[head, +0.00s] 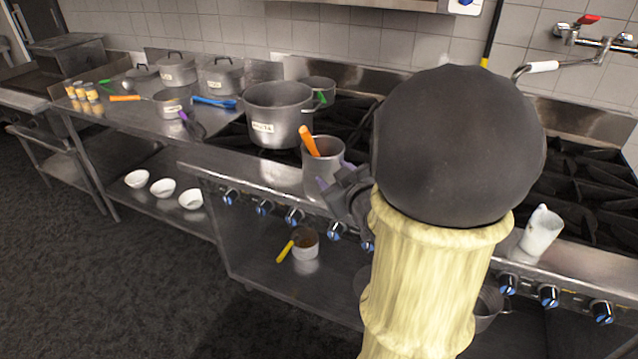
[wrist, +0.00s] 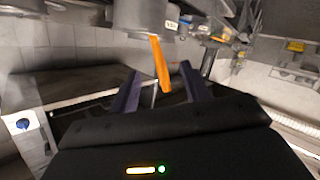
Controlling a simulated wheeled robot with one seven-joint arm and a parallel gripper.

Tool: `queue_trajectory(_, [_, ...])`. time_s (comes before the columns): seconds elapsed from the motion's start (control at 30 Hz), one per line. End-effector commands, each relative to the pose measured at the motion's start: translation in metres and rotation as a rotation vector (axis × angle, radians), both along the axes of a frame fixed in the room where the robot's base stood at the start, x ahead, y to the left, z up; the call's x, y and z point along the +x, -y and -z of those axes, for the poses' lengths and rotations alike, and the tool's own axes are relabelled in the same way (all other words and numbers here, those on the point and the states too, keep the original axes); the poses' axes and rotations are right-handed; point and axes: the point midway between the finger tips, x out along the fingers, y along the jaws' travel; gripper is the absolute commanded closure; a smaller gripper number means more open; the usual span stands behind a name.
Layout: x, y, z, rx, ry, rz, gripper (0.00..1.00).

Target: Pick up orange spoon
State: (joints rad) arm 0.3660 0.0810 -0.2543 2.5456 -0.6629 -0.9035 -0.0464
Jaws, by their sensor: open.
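The orange spoon (head: 310,141) stands tilted in a small metal pot (head: 322,174) at the front of the stove, its handle sticking up above the rim. Its lower part is hidden inside the pot. My gripper (head: 334,178) is open, with purple fingers, close to the right front of that pot. In the wrist view the orange spoon handle (wrist: 160,62) shows ahead, between the two finger directions of my gripper (wrist: 159,72). I cannot tell whether the fingers touch anything. My arm hides part of the stove.
A large labelled pot (head: 278,115) stands behind the small pot. A white cup (head: 541,232) is on the stove front at right. A blue-handled utensil (head: 214,102) and another orange-handled one (head: 127,98) lie on the left counter. White bowls (head: 162,187) are on the shelf below.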

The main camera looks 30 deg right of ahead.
Motion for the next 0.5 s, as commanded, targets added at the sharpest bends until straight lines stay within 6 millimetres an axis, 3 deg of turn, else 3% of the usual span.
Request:
queue_trajectory(0.03, [-0.003, 0.007, 0.015, -0.02, 0.056, -0.018, 0.53])
queue_trajectory(0.23, [-0.014, 0.013, 0.009, -0.071, 0.215, -0.097, 0.53])
queue_trajectory(0.5, [-0.016, 0.013, 0.002, -0.078, 0.241, -0.113, 0.53])
